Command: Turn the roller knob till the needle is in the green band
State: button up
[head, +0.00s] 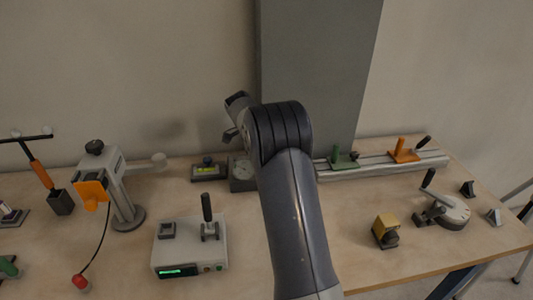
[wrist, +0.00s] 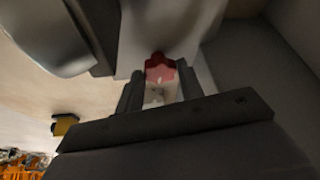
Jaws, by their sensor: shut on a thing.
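A red lobed knob (wrist: 160,68) sits between the fingers of my gripper (wrist: 160,88) in the wrist view, and my gripper is shut on it. A pale shaft or neck shows just below the knob. In the head view my arm covers the knob and most of my gripper. A dark box with a round dial (head: 241,171) stands at the back, partly behind my arm. Its needle and any green band are too small to make out. A low instrument with a yellow-green window (head: 207,170) stands left of it.
A grey box with a black lever (head: 190,245) stands in front on the wooden table. A rail with green and orange clamps (head: 385,162) runs along the back right. A yellow block (head: 385,228) and a round lever device (head: 445,212) stand at right. A grey column (head: 315,70) rises behind.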

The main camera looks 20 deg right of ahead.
jog(key=shift+m+g, duration=0.3)
jog(key=shift+m, duration=0.3)
jog(key=o, duration=1)
jog(key=shift+w, duration=0.1)
jog(key=v, duration=1)
jog(key=shift+a+r+p, duration=0.1)
jog(key=shift+r+p, duration=0.3)
